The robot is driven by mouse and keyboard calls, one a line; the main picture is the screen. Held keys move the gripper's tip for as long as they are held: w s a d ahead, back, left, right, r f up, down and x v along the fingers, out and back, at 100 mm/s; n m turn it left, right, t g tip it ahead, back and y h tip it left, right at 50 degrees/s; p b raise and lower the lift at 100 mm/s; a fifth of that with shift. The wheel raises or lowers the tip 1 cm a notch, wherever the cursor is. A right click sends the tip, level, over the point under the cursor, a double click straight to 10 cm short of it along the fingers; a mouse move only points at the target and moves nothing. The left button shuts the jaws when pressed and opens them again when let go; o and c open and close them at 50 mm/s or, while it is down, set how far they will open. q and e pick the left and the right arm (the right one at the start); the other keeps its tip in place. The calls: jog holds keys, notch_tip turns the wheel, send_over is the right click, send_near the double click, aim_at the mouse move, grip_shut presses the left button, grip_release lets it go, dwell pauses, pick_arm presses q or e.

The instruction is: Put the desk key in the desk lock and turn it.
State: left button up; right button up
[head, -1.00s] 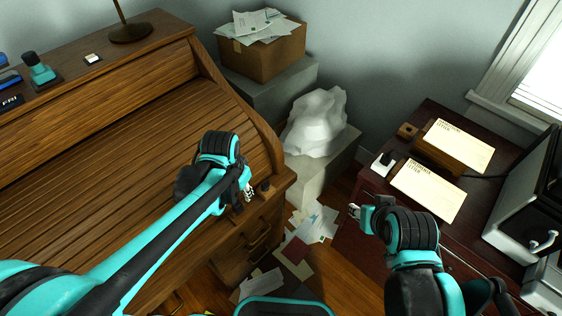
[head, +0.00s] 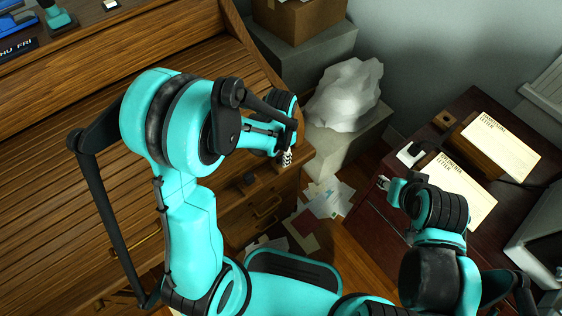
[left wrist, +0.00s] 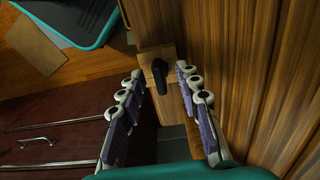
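My left gripper (head: 286,158) is at the right end of the roll-top desk (head: 130,130), over its front ledge. In the left wrist view the two fingers of this gripper (left wrist: 159,73) are apart, with nothing clamped between them. A black knob-like piece (left wrist: 161,82) on a small wooden block (left wrist: 147,54) lies between and just beyond the fingertips. I cannot tell whether it is the desk key or part of the lock. A dark knob (head: 250,179) also shows on the desk ledge in the head view. My right gripper (head: 383,183) is by the dark red cabinet, too small to read.
A white crumpled lump (head: 346,95) stands on a grey block behind the desk's right end. Papers (head: 325,200) lie on the floor between desk and the red cabinet (head: 400,225). Envelopes and a wooden box sit on the cabinet. A cardboard box (head: 290,20) is at the back.

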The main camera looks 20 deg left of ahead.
aim_at(281, 156)
pick_arm(q)
jog(key=shift+f, duration=0.45)
jog(key=shift+r, duration=0.1)
grip_shut()
jog(key=shift+r, duration=0.15)
jog(key=shift+r, duration=0.25)
notch_tip(281, 156, up, 4)
jog(key=p, duration=0.2)
jog(key=shift+p, duration=0.35)
jog(key=s+d+r+p, duration=0.3)
jog(key=s+d+r, duration=0.2)
jog(key=d, duration=0.5)
jog(key=shift+d+r, duration=0.3)
jog(key=shift+r, duration=0.35)
